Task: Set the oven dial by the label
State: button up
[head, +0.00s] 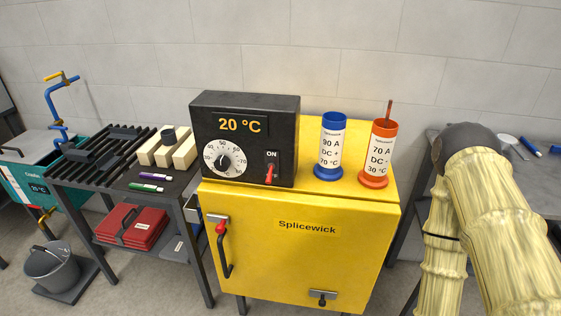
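The yellow oven (300,258), marked "Splicewick", stands in the middle, its door closed. A black control box (247,104) on its top shows "20 °C". The round dial (224,159) sits on the box's front left, with a numbered scale; its exact setting is too small to read. A red switch (271,173) is under the word "ON". A blue tube (331,148) is labelled "90 A DC + 70 °C". An orange-red tube (379,154) is labelled "70 A DC - 30 °C", with a rod sticking out. My gripper is out of view.
A dark slatted rack table (181,186) stands left, holding pale blocks (185,150) and two markers; a red case (131,227) is below. A bucket (52,269) is on the floor at left. My arm is at right, before a grey table (545,170). The oven's front is clear.

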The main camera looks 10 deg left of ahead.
aim_at(222, 163)
jog(key=z, duration=1.5)
jog(key=k, duration=1.35)
jog(key=u, duration=1.45)
jog(key=i, duration=0.55)
jog(key=u, duration=0.05)
